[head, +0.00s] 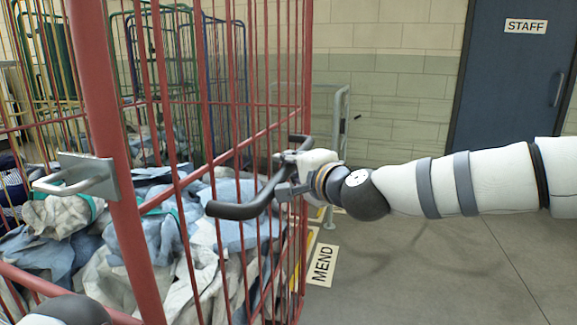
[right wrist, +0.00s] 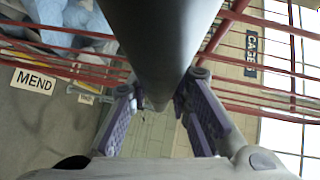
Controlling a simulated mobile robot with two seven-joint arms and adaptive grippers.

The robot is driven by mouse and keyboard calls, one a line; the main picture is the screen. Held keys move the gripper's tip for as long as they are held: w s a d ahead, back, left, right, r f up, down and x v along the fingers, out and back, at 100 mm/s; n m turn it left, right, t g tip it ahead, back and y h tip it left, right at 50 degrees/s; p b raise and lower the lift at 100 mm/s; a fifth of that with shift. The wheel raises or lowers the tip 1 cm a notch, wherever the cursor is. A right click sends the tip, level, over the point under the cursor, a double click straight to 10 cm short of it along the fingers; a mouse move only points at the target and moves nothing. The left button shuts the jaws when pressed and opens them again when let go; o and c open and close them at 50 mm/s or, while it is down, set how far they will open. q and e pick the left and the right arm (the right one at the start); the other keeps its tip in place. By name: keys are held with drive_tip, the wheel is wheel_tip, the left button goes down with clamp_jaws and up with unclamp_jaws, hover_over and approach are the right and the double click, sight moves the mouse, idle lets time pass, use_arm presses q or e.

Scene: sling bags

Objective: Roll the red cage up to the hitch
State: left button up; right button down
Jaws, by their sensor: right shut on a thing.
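The red cage (head: 96,120) fills the left of the head view, close in front of me, loaded with grey, blue and whitish cloth bags (head: 165,225). A dark bar handle (head: 240,209) sits on its right side. My right gripper (head: 288,174) reaches in from the right and is shut on this handle. In the right wrist view the handle (right wrist: 150,40) runs between the two purple-padded fingers. A metal bracket with a loop (head: 75,176) is on the cage's near red post. I cannot make out a separate hitch. My left gripper does not show.
Green and blue wire cages (head: 222,80) stand behind. A grey metal rail frame (head: 340,125) stands by the wall beyond my right gripper. A floor label "MEND" (head: 321,265) lies right of the cage. A blue "STAFF" door (head: 510,90) is at the back right. Floor at lower right is clear.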

drive_tip(key=c, duration=1.4)
unclamp_jaws()
drive_tip(key=shift+r, duration=0.1)
drive_tip(key=shift+c, duration=0.2)
drive_tip(key=v, duration=1.2)
drive_tip(key=shift+d, duration=0.1)
